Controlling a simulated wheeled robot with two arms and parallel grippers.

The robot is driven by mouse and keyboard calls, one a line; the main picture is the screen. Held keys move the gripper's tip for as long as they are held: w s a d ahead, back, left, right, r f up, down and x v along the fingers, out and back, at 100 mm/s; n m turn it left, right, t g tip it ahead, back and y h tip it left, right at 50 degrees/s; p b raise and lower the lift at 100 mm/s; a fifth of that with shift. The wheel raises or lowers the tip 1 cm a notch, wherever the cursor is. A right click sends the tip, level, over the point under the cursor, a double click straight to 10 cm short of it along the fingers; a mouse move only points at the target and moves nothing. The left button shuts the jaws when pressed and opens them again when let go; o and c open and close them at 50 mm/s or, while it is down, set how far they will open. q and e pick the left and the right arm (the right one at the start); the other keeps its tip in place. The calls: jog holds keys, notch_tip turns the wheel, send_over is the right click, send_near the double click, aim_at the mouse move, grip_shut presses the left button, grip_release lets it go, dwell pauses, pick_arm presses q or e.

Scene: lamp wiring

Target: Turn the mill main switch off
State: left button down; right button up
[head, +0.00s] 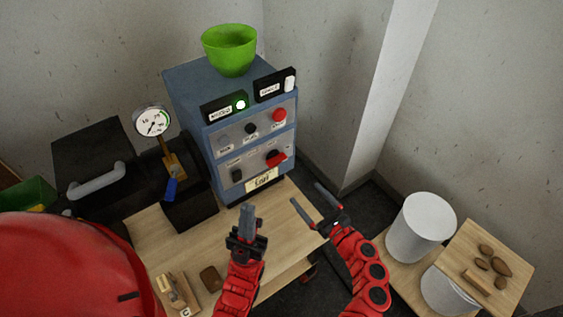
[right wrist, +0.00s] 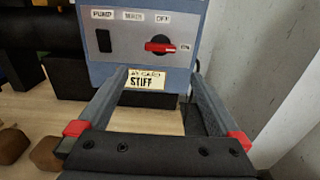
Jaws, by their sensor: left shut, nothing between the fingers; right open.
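The mill main switch is a red rotary handle (head: 276,159) at the lower right of the blue cabinet's (head: 185,95) front panel. In the right wrist view the red handle (right wrist: 160,46) lies about level, between labels reading MAIN, OFF and ON, with ON at its right. My right gripper (head: 306,192) is open and empty, in front of the cabinet and below the switch, apart from it. In the right wrist view its fingers (right wrist: 160,76) reach toward the panel, the switch showing above and between them. My left gripper (head: 247,208) is shut and empty, upright over the table.
A yellow card (head: 261,180) is below the panel. A red button (head: 279,115) and black knob (head: 251,128) sit above the switch. A green bowl (head: 230,48) tops the cabinet. A gauge (head: 151,121) and blue-handled valve (head: 171,186) stand left. White walls close in right.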

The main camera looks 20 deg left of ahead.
send_near(279, 163)
jog(key=x, duration=0.4)
jog(key=shift+b+x, duration=1.7)
jog(key=shift+x, duration=1.15)
jog(key=c, duration=1.1)
jog(key=shift+f, duration=0.1)
